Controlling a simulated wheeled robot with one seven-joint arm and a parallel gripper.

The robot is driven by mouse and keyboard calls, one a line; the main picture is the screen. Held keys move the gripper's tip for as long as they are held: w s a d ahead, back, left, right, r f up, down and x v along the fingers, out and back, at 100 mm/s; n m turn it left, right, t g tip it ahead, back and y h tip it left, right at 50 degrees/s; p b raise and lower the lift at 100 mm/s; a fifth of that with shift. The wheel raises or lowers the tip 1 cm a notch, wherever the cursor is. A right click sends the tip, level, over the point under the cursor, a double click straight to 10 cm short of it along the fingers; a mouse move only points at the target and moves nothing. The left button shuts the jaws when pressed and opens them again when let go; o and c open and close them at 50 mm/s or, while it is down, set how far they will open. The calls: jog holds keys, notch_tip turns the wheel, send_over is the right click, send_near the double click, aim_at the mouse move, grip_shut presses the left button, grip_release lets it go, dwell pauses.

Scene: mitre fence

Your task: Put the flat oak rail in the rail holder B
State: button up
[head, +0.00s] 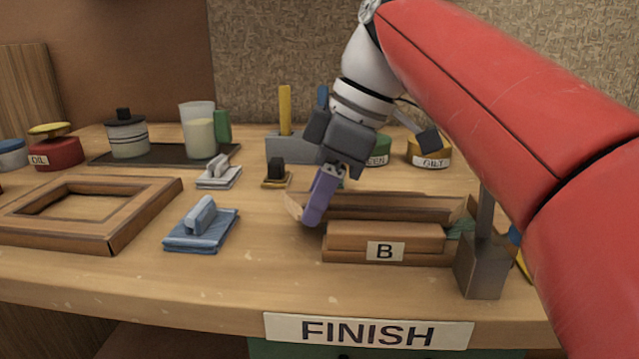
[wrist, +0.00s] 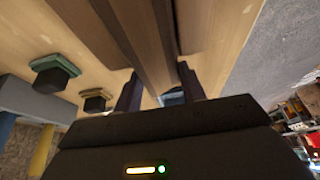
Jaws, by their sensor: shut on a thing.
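My gripper (head: 318,203), with purple fingers, points down at the left end of rail holder B (head: 340,240). It is shut on the flat oak rail (wrist: 152,45), which runs away between the fingers in the wrist view. A pale wooden end shows just left of the fingers in the head view. Rail holder B is a brown wooden block with a white "B" label. In the wrist view the rail lies in line between the holder's two brown sides (wrist: 205,25). I cannot tell how deep it sits, as the front block and my fingers hide its lower edge.
A grey metal post (head: 482,265) stands at the holder's right end, with green cloth beside it. A blue sanding block (head: 203,232), a small black-knobbed block (head: 276,175) and a wooden frame (head: 110,235) lie to the left. The bench front is clear.

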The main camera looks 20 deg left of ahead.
jog(key=shift+f+b, duration=0.35)
jog(key=shift+f, duration=0.15)
dwell(0.5)
jog(key=o, duration=1.1)
jog(key=shift+o, duration=0.2)
jog(key=shift+r, duration=0.1)
jog(key=shift+r+p, duration=1.25)
jog(key=shift+r, duration=0.15)
jog(key=shift+r, duration=0.1)
